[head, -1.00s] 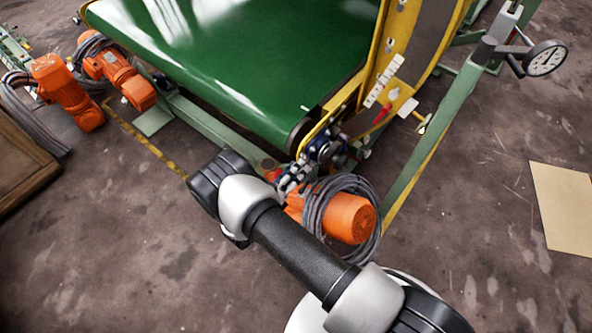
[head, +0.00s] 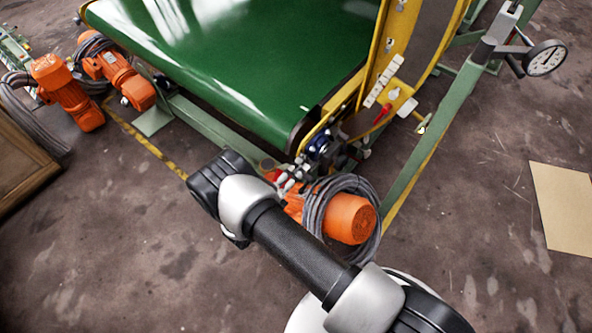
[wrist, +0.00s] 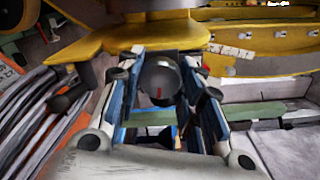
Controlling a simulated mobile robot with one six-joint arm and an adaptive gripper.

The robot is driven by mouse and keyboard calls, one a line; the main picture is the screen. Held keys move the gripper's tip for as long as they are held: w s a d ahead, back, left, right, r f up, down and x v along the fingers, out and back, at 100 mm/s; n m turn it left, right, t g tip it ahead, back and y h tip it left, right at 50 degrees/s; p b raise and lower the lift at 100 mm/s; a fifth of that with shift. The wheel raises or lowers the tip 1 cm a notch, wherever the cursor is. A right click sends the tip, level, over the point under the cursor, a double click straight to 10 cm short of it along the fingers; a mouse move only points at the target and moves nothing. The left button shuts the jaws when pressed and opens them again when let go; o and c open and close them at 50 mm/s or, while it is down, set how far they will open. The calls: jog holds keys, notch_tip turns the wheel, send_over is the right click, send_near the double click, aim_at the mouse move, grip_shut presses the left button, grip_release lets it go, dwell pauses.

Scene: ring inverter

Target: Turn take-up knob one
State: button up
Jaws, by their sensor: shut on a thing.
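A dark round knob (wrist: 161,80) with a short red mark on its face shows in the middle of the wrist view. My gripper (wrist: 163,92) is shut on it, with one finger on each side. In the head view my gripper (head: 297,172) is at the corner of the green belt conveyor, beside a yellow frame plate. The knob cannot be made out clearly there, as the gripper and nearby dark parts crowd the spot.
An orange motor (head: 350,217) with coiled grey cable (head: 318,212) sits right below my gripper. The green belt (head: 235,65) lies behind it. Open floor lies at lower left.

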jog(key=o, duration=1.1)
jog(key=v, duration=1.2)
